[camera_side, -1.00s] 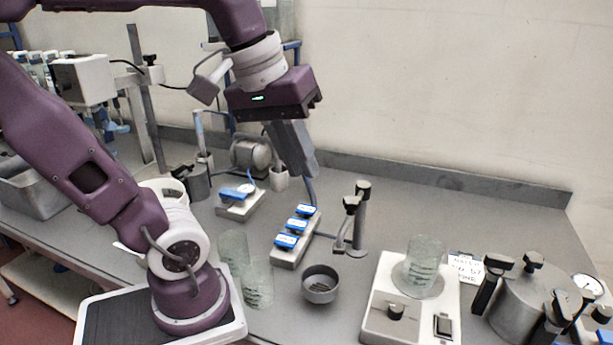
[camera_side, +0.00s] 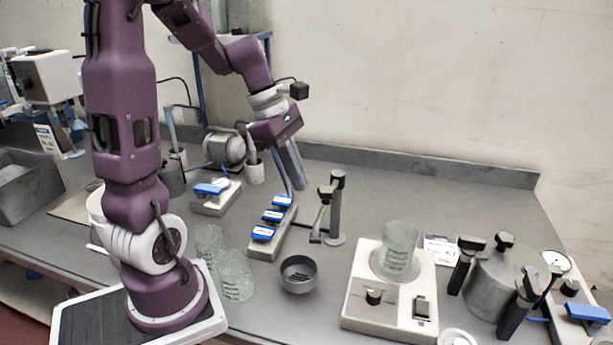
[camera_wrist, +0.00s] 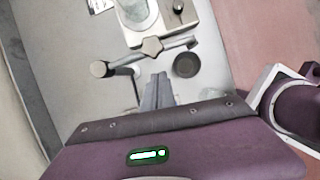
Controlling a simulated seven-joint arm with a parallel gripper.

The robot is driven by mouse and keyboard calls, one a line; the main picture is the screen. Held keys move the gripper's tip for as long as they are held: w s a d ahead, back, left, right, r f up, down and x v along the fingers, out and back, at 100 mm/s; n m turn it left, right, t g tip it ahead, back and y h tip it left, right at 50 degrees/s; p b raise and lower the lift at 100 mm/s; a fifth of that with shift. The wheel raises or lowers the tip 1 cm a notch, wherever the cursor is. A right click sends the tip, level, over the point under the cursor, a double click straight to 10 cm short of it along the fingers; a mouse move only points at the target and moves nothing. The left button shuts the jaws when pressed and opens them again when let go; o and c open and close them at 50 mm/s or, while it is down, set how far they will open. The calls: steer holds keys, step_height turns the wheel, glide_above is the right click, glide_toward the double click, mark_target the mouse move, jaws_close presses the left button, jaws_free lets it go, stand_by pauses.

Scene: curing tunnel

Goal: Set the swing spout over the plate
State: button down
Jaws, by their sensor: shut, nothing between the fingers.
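The swing spout (camera_side: 321,215) is a thin arm with a dark knob, beside a grey upright post on a round foot. In the wrist view the spout's bar (camera_wrist: 178,43) crosses the picture below the hotplate, with a star-shaped knob on it. The round plate (camera_side: 379,266) is on top of a white hotplate unit (camera_side: 357,314), right of the post, with a clear glass beaker (camera_side: 400,245) standing on it. The spout is apart from the plate. My gripper (camera_side: 300,187) is shut and empty, pointing down left of the post. Its fingertips (camera_wrist: 160,77) show near the bar in the wrist view.
A grey bowl (camera_side: 298,275) stands in front of the post. A block with several blue-topped pieces (camera_side: 267,241) lies left of it. Glass beakers (camera_side: 236,276) stand near my base. A metal pot with black clamps (camera_side: 497,283) is right of the hotplate.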

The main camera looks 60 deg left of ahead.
mark_target(320, 189)
steer(key=shift+w+d, duration=0.6)
steer(key=shift+d, duration=0.15)
steer(key=shift+w+d+n+t+y, duration=0.15)
steer(key=shift+w+d+n, duration=0.1)
steer(key=shift+d+n, duration=0.25)
steer(key=shift+w+d+n+t+y, duration=0.15)
steer(key=shift+w+d+n, duration=0.1)
steer(key=shift+d+n, duration=0.25)
steer(key=w+d+n+y, duration=0.1)
steer(key=w+d+n, duration=0.3)
steer(key=w, duration=0.4)
steer(key=shift+d+t, duration=0.35)
steer(key=shift+t, duration=0.05)
steer(key=shift+w+r, duration=0.1)
